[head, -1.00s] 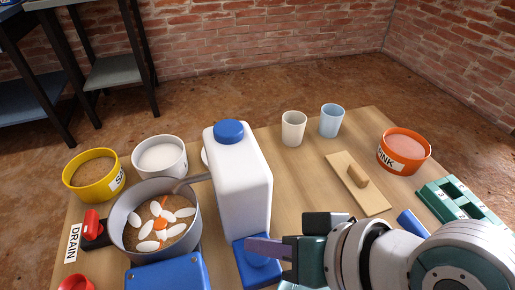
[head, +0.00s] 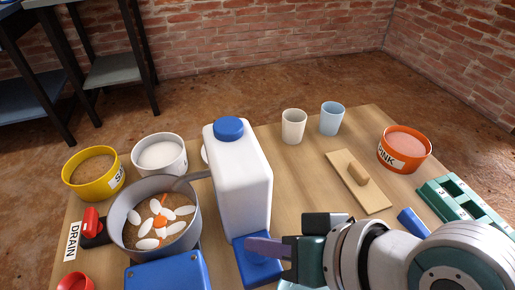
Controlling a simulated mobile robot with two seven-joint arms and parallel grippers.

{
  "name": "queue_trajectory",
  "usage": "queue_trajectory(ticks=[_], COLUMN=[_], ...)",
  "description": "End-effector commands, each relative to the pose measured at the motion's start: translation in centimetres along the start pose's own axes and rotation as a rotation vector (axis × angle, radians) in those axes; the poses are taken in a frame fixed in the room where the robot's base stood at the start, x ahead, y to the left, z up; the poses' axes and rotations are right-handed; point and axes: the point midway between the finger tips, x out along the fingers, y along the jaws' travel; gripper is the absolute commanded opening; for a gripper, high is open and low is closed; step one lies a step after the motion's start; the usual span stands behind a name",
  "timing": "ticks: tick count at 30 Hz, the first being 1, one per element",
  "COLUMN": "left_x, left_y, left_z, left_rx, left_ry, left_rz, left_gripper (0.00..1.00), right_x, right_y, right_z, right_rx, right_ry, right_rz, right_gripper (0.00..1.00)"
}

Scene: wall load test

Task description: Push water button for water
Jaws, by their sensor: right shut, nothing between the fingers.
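A tall white water container (head: 240,190) with a blue cap stands near the middle of the table. A blue block, which looks like the water button (head: 257,267), is at its front base. My right gripper (head: 255,246) is shut and empty, its fingertips over the top of the blue block; whether they touch it I cannot tell. The grey pot (head: 193,222) to the left holds brown contents with white pebbles and orange pieces. A spout runs from the container to the pot's rim. My left gripper is not in view.
Yellow (head: 68,180), white (head: 184,165) and orange-red (head: 384,158) bowls, two cups (head: 293,127) and a wooden float (head: 345,180) stand around. A red drain valve (head: 91,222) is left of the pot. A blue box (head: 165,275) is in front, a green tray (head: 450,205) at right.

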Motion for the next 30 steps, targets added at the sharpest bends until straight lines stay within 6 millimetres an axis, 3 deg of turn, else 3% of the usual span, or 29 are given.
queue_trajectory(ticks=[30], left_x=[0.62], left_y=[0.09], left_z=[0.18], left_rx=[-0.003], left_ry=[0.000], left_rz=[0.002], left_gripper=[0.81], right_x=[0.70], right_y=[0.50], right_z=[0.48], right_rx=[0.000], right_ry=[0.001], right_rz=[0.000], right_gripper=[0.00])
